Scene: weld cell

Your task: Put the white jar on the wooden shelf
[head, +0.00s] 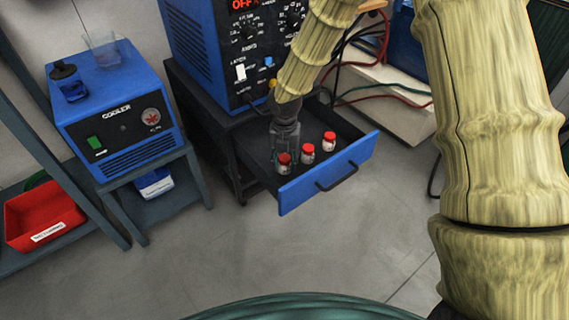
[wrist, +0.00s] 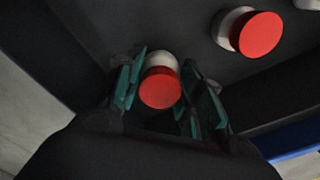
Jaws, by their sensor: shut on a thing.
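Three small white jars with red lids stand upright in the open blue drawer. My gripper (head: 285,146) reaches down into the drawer and is shut on the leftmost jar (head: 284,169). In the wrist view this jar (wrist: 160,88) sits between the teal finger pads of my gripper (wrist: 164,78). The middle jar (head: 307,158) and the right jar (head: 329,145) stand free beside it. I cannot make out a wooden shelf for certain in either view.
The drawer (head: 330,182) juts out under a blue welding machine (head: 212,45). A red bin (head: 40,215) sits at far left. Cables hang behind the drawer. Floor in front is clear.

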